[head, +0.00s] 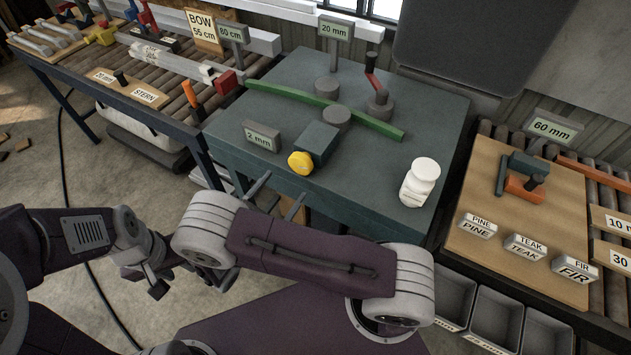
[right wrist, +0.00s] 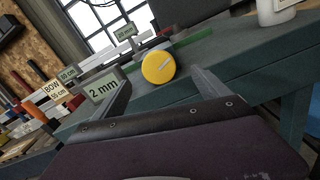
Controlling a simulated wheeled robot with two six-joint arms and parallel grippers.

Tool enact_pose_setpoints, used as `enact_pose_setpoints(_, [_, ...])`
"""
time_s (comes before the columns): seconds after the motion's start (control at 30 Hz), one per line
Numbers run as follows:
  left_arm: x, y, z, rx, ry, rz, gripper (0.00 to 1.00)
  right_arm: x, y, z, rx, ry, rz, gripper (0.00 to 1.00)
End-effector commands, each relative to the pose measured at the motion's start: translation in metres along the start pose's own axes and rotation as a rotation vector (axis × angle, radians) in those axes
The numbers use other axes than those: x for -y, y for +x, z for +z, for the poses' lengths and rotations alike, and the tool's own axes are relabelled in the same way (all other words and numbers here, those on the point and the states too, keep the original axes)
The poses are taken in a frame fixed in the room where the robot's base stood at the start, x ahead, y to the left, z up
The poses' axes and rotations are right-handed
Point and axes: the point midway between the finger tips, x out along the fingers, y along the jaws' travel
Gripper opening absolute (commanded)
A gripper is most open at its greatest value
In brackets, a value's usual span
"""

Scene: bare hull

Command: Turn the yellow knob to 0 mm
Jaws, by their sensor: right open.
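The yellow knob (head: 301,162) sits on the front of a grey-green block (head: 318,142) on the dark green bench. In the right wrist view the knob (right wrist: 158,67) faces me, with a pale slanted line on its face. A display beside it (head: 262,136) reads 2 mm; it also shows in the right wrist view (right wrist: 103,89). My right gripper (head: 281,188) is open and empty, short of the knob, its fingers on either side of it in the wrist view. My left gripper (head: 157,286) hangs low at the left, away from the bench; its jaw state is unclear.
A curved green strip (head: 285,93) lies between round grey posts behind the knob. A 20 mm display (head: 335,29) stands behind. A white bottle (head: 420,182) stands at the bench's right. A roller table (head: 150,90) is at left, and a board with labelled blocks (head: 510,215) at right.

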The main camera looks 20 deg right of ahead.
Motion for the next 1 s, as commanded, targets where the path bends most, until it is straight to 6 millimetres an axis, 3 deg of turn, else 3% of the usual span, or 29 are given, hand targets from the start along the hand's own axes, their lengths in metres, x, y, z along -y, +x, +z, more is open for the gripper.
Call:
enact_pose_setpoints(0.13, [0.000,-0.005,-0.001,-0.001,0.000,0.000,0.36,0.001,0.016,0.003,-0.001,-0.003,-0.006,0.86])
enact_pose_setpoints(0.3, [0.000,-0.013,-0.002,-0.001,0.000,0.000,0.36,0.002,0.053,0.003,-0.001,-0.005,-0.009,0.86])
enact_pose_setpoints(0.5, [0.000,-0.017,-0.002,0.000,0.000,0.000,0.36,0.002,0.084,0.002,-0.003,-0.004,-0.007,0.86])
enact_pose_setpoints(0.83, [0.000,-0.017,-0.002,0.000,0.000,0.000,0.36,0.001,0.091,0.001,-0.004,-0.004,-0.004,0.86])
enact_pose_setpoints(0.87, [0.000,-0.017,-0.002,0.000,0.000,0.000,0.36,0.001,0.091,0.001,-0.004,-0.004,-0.004,0.80])
enact_pose_setpoints(1.0, [0.000,-0.017,-0.002,0.000,0.000,0.000,0.36,0.001,0.090,0.001,-0.004,-0.004,-0.004,0.41])
